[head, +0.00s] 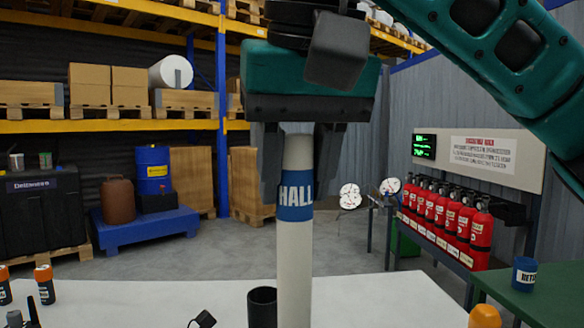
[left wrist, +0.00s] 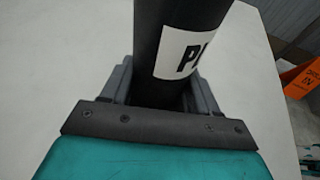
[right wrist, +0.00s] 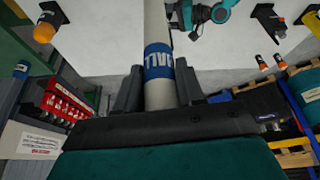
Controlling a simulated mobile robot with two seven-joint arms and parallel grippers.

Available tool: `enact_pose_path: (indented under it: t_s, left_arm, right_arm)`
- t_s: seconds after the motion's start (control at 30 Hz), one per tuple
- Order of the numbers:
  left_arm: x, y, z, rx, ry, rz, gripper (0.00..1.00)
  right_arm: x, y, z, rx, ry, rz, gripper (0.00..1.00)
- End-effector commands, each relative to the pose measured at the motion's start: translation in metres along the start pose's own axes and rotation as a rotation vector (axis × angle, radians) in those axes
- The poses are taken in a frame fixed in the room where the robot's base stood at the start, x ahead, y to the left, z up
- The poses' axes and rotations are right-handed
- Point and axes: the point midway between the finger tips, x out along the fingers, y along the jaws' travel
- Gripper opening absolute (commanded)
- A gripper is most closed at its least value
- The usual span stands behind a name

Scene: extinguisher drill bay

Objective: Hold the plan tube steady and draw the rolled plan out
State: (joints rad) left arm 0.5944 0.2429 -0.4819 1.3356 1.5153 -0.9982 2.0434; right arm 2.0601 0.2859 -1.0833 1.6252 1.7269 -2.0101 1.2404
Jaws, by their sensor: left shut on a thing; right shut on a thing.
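The rolled plan (head: 296,262) is a long white roll with a blue band lettered HALL, upright in the head view. My right gripper (head: 300,170) is shut on its upper part from above; the roll also shows in the right wrist view (right wrist: 157,95). The plan tube (head: 262,308) is black, its open top just left of the roll. The roll passes in front of the tube's rim and looks outside it; its lower end is out of frame. My left gripper (left wrist: 165,90) is shut on the black tube (left wrist: 170,40), beside its white label.
A white table (head: 390,300) spans the front. Orange-topped dark cylinders (head: 45,285) stand at its left, and an orange rounded top (head: 485,316) shows at right. Red extinguishers (head: 440,212) line the rack behind.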

Motion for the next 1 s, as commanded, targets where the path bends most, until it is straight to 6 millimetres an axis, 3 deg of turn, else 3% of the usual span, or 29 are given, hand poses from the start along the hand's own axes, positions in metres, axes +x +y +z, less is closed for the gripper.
enact_pose_path:
  t_s: [0.07,0.1,0.4,0.73,1.0]
  left_arm:
    - [0.0,0.0,-0.001,0.0,0.001,-0.001,0.43]
    - [0.0,0.0,-0.001,0.0,0.001,-0.001,0.62]
    - [0.0,0.0,0.0,0.0,0.001,0.0,0.9]
    - [-0.006,0.001,-0.001,-0.001,0.001,0.001,0.9]
    - [-0.057,0.001,-0.001,0.001,0.002,0.003,0.9]
  right_arm:
    - [0.0,0.0,0.0,0.0,0.001,0.0,0.0]
    - [0.0,0.0,0.0,0.0,0.001,0.0,0.0]
    - [0.0,0.0,-0.001,0.0,0.001,-0.001,0.0]
    - [0.0,0.0,-0.001,0.0,0.001,-0.001,0.0]
    - [0.0,0.0,-0.001,0.0,0.001,-0.001,0.0]
